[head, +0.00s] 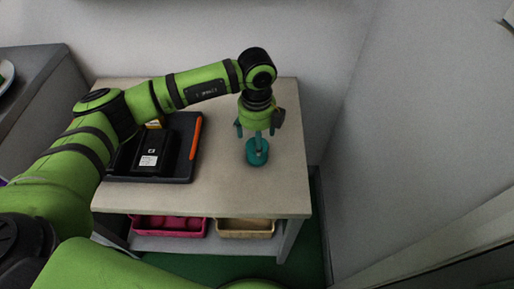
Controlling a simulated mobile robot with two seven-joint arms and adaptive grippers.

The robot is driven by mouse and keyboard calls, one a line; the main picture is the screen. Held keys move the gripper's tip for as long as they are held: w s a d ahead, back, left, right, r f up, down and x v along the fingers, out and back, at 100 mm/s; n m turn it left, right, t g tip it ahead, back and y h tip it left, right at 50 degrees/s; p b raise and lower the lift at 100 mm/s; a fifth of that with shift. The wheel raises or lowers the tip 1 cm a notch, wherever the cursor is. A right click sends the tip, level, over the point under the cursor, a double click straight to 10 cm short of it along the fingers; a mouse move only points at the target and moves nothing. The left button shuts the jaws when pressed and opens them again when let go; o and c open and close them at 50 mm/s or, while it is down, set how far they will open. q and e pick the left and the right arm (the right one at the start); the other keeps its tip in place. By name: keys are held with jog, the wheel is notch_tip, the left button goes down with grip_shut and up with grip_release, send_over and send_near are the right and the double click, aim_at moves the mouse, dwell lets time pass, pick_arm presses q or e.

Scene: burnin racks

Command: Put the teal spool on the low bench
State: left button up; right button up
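The teal spool (257,153) is on the right part of the pale bench top (225,185), upright, with a narrow stem above a wider base. My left gripper (257,131) points down right above it. Its fingers are spread apart to either side of the spool's upper part, with a gap visible between them and the stem. The spool appears to rest on the bench top. My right gripper is out of view.
A dark tray (185,172) with a black labelled box (152,155) and an orange strip (196,139) lies left on the bench. A pink bin (170,228) and a tan bin (245,229) sit on the shelf below. A wall (400,130) stands close right.

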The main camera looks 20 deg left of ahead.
pick_arm(q)
notch_tip(320, 180, up, 7)
jog(key=shift+f+b, duration=0.2)
jog(key=shift+b, duration=0.2)
